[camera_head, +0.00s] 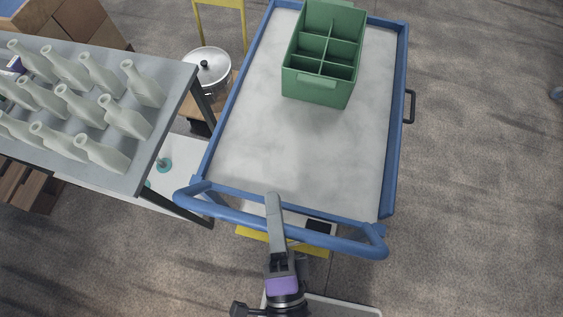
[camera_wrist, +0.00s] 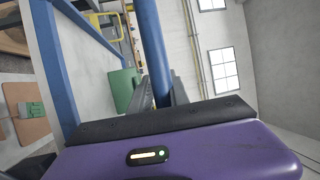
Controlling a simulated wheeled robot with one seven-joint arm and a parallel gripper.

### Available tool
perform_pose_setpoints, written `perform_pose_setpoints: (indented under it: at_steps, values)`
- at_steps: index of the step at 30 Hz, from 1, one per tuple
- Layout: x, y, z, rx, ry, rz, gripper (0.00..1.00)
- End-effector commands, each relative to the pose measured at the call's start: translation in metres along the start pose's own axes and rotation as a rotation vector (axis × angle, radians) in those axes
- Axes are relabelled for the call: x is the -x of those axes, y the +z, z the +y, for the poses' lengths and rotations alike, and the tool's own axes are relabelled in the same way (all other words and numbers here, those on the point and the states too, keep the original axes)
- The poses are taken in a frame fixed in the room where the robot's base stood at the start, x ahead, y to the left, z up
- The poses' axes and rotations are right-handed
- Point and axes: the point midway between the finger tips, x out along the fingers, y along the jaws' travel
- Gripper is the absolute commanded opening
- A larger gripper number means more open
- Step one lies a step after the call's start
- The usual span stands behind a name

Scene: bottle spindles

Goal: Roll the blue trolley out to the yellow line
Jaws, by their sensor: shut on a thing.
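The blue trolley (camera_head: 300,150) has a pale grey top, a raised blue rim and a blue push handle (camera_head: 230,216) at its near end. A green divided crate (camera_head: 318,90) stands at the trolley's far end; its compartments look empty. My gripper (camera_head: 275,212) is shut on the handle near its middle. In the wrist view the blue handle bar (camera_wrist: 152,45) runs between my fingers (camera_wrist: 170,90). A yellow strip (camera_head: 252,240) shows on the floor side below the handle, partly hidden; I cannot tell whether it is the yellow line.
A grey table (camera_head: 165,105) with several pale bottles stands close to the trolley's left side. A lidded pot (camera_head: 208,68) sits on a wooden stand behind it, near a yellow frame (camera_head: 222,4).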

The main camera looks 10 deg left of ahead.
Motion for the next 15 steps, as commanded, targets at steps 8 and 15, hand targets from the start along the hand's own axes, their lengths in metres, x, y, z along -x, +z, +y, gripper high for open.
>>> perform_pose_setpoints:
  at_steps: [8, 15]
  values:
    - [0.021, 0.009, -0.002, 0.0, 0.004, -0.001, 0.0]
    - [0.023, 0.01, -0.003, 0.0, 0.003, -0.001, 0.0]
